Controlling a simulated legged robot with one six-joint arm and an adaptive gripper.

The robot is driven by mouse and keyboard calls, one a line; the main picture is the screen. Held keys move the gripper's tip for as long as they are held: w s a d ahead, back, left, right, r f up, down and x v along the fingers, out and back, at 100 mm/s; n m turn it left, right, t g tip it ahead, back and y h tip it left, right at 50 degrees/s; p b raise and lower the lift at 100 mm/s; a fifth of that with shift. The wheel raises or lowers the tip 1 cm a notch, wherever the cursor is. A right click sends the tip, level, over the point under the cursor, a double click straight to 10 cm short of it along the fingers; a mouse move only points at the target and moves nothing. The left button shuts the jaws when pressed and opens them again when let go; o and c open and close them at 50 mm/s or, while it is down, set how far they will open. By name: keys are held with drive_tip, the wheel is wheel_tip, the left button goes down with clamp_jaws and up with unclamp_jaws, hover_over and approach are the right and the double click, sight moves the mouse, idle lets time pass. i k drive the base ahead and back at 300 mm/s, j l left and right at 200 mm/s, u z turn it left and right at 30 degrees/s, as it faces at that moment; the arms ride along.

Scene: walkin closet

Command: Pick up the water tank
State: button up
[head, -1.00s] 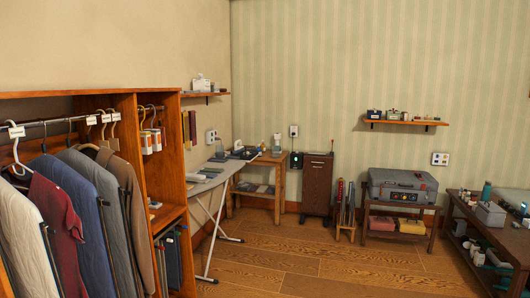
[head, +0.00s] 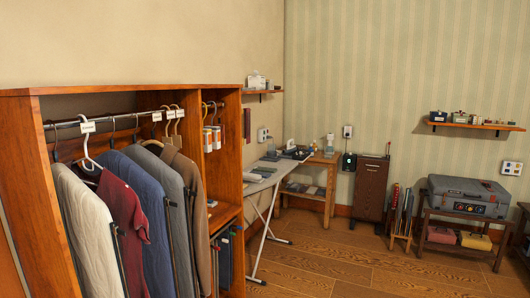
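I cannot make out for certain which thing is the water tank. A small pale upright object (head: 330,143) stands on the wooden corner table (head: 324,158), too small to identify. Another white upright item (head: 290,145) shows near the far end of the ironing board (head: 268,173), among dark small things. My gripper is not in view.
An open wooden wardrobe (head: 140,91) with hanging jackets fills the left. A brown cabinet (head: 371,188), a rack of upright rods (head: 401,215) and a low stand with a grey case (head: 467,196) line the back wall. The wooden floor (head: 345,265) is clear in the middle.

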sight(272, 147)
drive_tip(key=i+l+z, duration=0.45)
drive_tip(key=i, duration=0.3)
drive_tip(key=i+z, duration=0.5)
drive_tip(key=i, duration=0.25)
drive_tip(key=i+u, duration=0.1)
drive_tip(key=i, duration=1.3)
drive_tip(key=i+l+u, duration=0.1)
drive_tip(key=i, duration=1.3)
drive_tip(key=i+u, duration=0.4)
drive_tip(key=i, duration=0.35)
drive_tip(key=i+l+u, duration=0.15)
drive_tip(key=i+u, duration=0.25)
drive_tip(key=i, duration=0.35)
drive_tip(key=i+j+u, duration=0.1)
drive_tip(key=i+u, duration=0.2)
drive_tip(key=i, duration=0.15)
drive_tip(key=i+u, duration=0.3)
drive_tip(key=i, duration=0.2)
drive_tip(key=i+l+u, duration=0.15)
drive_tip(key=i+u, duration=0.15)
drive_tip(key=i, duration=0.15)
drive_tip(key=i+l+u, duration=0.3)
drive_tip(key=i, duration=0.15)
